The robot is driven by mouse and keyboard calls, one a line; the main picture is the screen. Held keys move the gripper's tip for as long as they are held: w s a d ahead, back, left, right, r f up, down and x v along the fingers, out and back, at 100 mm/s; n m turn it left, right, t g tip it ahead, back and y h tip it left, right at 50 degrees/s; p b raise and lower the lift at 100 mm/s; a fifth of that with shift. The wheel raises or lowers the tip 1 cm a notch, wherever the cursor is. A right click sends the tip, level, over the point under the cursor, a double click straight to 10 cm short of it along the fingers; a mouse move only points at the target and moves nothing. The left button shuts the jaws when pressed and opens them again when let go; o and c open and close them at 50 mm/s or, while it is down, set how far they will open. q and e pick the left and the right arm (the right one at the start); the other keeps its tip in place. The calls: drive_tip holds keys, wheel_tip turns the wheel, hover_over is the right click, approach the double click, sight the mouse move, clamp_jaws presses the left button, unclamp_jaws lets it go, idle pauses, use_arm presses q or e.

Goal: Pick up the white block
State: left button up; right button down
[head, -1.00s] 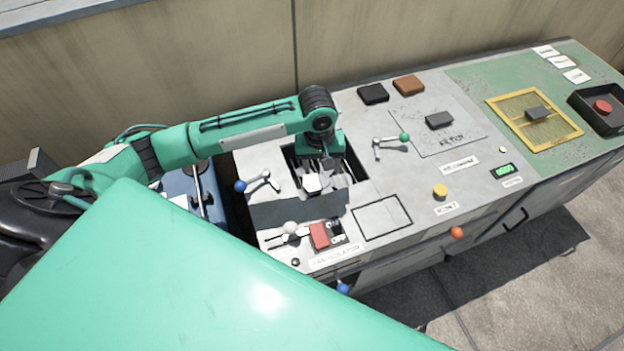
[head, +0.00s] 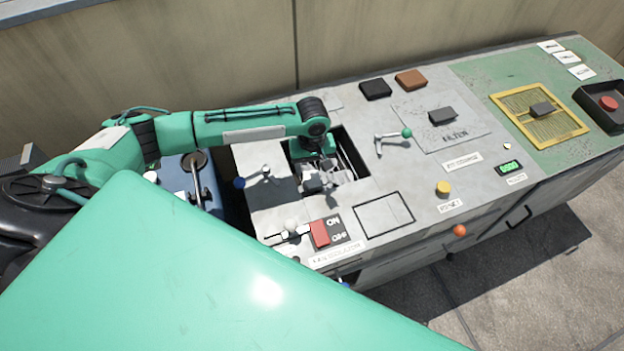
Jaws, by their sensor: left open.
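My left gripper (head: 316,176) points down into the rectangular recess (head: 358,178) in the grey panel top. Its jaws are open. A small pale block (head: 312,187), which looks like the white block, shows at the fingertips. It is partly hidden by the gripper and in shade, so I cannot tell whether it lies between the fingers or touches them. My right gripper is not in view.
A lever with a blue knob (head: 239,183) stands left of the recess, and one with a green knob (head: 407,132) stands right. A red switch (head: 320,233) is in front. Black (head: 375,89) and brown (head: 410,80) blocks lie behind.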

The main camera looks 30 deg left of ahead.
sight(311, 179)
use_arm(q)
drive_tip(key=f, duration=0.4)
drive_tip(key=shift+s+f, duration=0.15)
drive_tip(key=shift+s, duration=0.05)
drive_tip(key=c, duration=0.8)
